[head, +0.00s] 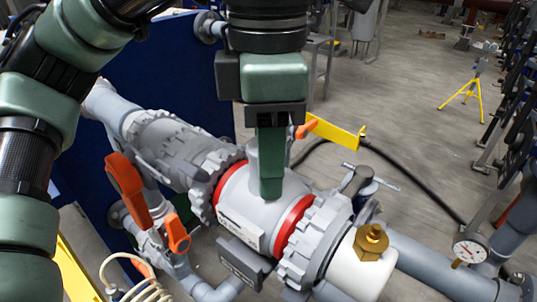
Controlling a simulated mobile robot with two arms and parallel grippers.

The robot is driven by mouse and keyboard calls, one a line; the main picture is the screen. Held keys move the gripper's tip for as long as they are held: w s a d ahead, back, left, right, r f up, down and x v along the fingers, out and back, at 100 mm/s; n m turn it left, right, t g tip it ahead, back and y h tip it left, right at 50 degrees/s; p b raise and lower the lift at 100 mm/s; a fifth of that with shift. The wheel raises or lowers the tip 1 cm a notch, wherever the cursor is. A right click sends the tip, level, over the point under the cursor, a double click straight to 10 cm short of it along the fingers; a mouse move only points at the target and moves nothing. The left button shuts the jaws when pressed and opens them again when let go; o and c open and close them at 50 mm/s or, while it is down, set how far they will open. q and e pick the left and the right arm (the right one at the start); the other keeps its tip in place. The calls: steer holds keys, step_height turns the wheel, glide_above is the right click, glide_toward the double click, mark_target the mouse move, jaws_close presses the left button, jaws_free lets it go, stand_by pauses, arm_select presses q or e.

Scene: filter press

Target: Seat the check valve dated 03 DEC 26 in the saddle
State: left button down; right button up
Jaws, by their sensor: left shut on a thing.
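The check valve (240,197) is a light grey body with a red ring at each end, a stub on top and a pale label whose text is too small to read. It lies in line between two grey ribbed couplings. My left gripper (271,188) points down over its top and is shut on it. The gripper fingers hide part of the stub. The saddle under the valve is mostly hidden, so I cannot tell whether the valve rests in it. A dark plate with a small label (245,262) shows just below the valve. My right gripper is out of view.
Grey pipes run to both sides, with orange handles (126,188) at left and a brass fitting (371,240) and pressure gauge (469,250) at right. A yellow bracket (335,132) stands behind. A blue panel (160,70) is at the back left. Open floor lies beyond, around a yellow tripod (473,90).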

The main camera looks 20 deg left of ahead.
arm_select(q)
steer(key=c, duration=0.8)
jaws_free()
step_height(320, 180, up, 8)
steer(key=shift+s+f+p, duration=0.1)
steer(key=shift+p, duration=0.35)
